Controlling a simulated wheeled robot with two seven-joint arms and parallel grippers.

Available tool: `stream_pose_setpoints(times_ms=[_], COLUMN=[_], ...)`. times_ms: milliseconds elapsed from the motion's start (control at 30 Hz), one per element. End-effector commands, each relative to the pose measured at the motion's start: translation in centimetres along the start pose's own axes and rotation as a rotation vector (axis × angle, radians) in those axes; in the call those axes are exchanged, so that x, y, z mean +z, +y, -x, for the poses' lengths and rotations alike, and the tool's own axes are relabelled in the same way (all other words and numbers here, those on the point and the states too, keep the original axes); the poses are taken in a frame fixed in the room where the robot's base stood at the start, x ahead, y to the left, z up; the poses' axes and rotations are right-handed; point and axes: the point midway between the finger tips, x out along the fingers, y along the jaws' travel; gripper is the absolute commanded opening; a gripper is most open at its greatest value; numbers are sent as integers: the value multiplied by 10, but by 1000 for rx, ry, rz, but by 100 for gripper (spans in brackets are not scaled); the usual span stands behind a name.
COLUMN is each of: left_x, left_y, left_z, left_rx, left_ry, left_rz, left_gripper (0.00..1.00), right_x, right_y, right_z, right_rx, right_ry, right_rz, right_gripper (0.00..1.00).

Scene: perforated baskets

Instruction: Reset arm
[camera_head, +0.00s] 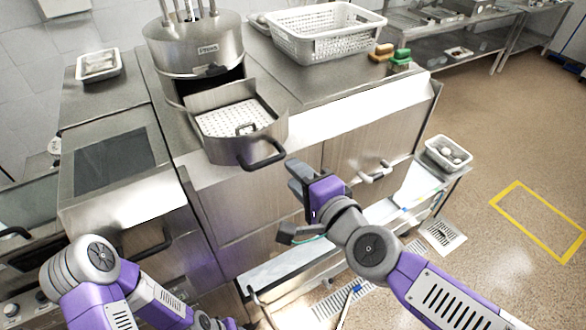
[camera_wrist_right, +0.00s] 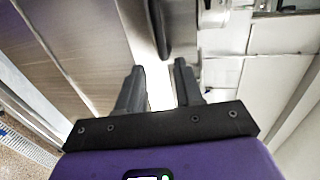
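My right arm reaches in from the lower right. My right gripper (camera_head: 293,177) is in front of the steel cabinet, just below and right of the steamer drawer's black handle (camera_head: 264,156), with no contact clearly visible. In the right wrist view, the two dark fingers (camera_wrist_right: 158,68) stand apart with nothing held between them. My left arm shows at the lower left, and its gripper is outside the picture. The steamer drawer (camera_head: 240,152) is pulled out and holds a white perforated tray (camera_head: 222,119).
The steel steamer (camera_head: 195,50) stands on the counter (camera_head: 330,82). A white perforated basket (camera_head: 325,42) and sponges (camera_head: 400,60) are behind right. Small trays with contents sit at left (camera_head: 98,76) and on the low right shelf (camera_head: 436,160). Cabinet handles (camera_head: 375,173) project near my right gripper. The right floor is clear.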

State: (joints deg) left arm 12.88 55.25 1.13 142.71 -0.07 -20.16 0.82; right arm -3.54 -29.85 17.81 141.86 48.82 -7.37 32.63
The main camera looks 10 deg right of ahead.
Motion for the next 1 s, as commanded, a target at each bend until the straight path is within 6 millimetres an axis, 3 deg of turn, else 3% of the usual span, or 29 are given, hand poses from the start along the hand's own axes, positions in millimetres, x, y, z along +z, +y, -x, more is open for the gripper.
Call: stream_pose_setpoints(times_ms=[467,567,667,767,1000], left_x=[0,0,0,-1,-2], left_y=[0,-1,-2,-6,-13], left_z=[0,-2,-7,-15,-35], left_rx=[0,0,0,0,0], left_ry=[0,0,0,0,0], left_rz=[0,0,0,0,0], left_gripper=[34,34,34,34,34], right_x=[0,-1,-6,-13,-26], right_y=[0,8,33,79,223], right_z=[0,-5,-23,-50,-104], right_rx=[1,18,79,182,459], right_ry=[-1,-1,-3,-15,-112], right_rz=[0,10,46,114,318], right_gripper=[35,35,35,35,35])
